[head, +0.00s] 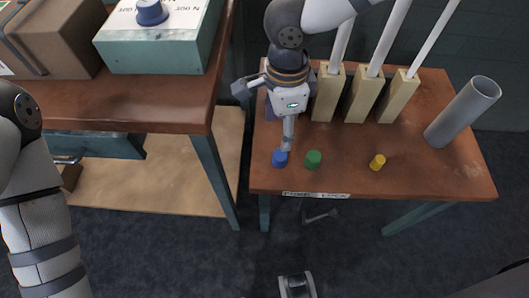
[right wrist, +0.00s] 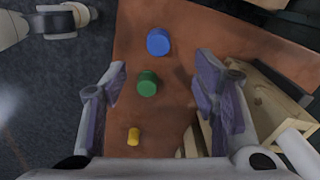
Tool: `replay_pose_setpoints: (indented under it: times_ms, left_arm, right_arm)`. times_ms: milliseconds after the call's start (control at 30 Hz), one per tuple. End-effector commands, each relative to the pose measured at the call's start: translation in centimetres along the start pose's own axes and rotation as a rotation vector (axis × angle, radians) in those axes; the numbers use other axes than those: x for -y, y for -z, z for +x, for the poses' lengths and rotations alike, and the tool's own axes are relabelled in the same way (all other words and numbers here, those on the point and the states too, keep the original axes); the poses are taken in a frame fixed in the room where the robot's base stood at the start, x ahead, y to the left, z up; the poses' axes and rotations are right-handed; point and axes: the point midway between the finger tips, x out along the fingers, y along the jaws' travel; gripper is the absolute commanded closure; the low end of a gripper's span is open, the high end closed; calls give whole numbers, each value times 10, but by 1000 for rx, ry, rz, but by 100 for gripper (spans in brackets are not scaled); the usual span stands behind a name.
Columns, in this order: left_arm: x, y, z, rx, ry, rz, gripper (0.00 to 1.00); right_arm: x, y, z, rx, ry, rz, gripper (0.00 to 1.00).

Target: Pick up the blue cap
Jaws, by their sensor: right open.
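The blue cap (head: 280,158) stands on the front left of the small brown table (head: 345,178). My right gripper (head: 283,118) hangs over that corner, a finger overlapping just behind the cap in the head view. In the right wrist view, the blue cap (right wrist: 158,41) lies ahead, above the line between the spread, empty fingers (right wrist: 162,77). The gap to it is hard to judge; no contact shows.
A green cap (head: 313,159) stands close right of the blue cap, and a yellow cap (head: 377,162) farther right. Wooden blocks (head: 328,92) holding white tubes and a grey cylinder (head: 462,112) stand behind. A higher table (head: 150,108) with boxes is at left.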

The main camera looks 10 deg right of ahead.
Motion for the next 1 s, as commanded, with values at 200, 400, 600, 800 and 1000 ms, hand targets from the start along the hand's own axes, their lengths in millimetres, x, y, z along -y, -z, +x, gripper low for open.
replay_pose_setpoints:
  times_ms: [200,400,600,800,1000]
  left_arm:
    - [0,-5,10,25,1,2,23]
    - [0,-6,13,33,1,2,23]
    - [0,-8,17,43,2,2,23]
    - [0,-8,17,43,2,2,23]
    - [0,-8,17,43,2,2,23]
  right_arm:
    - [-3,0,50,-1,-11,3,46]
    - [-2,-1,77,-1,-8,2,46]
    - [-1,-2,112,-2,-7,2,46]
    - [0,-2,116,0,-4,2,46]
    - [0,-2,116,0,-4,2,76]
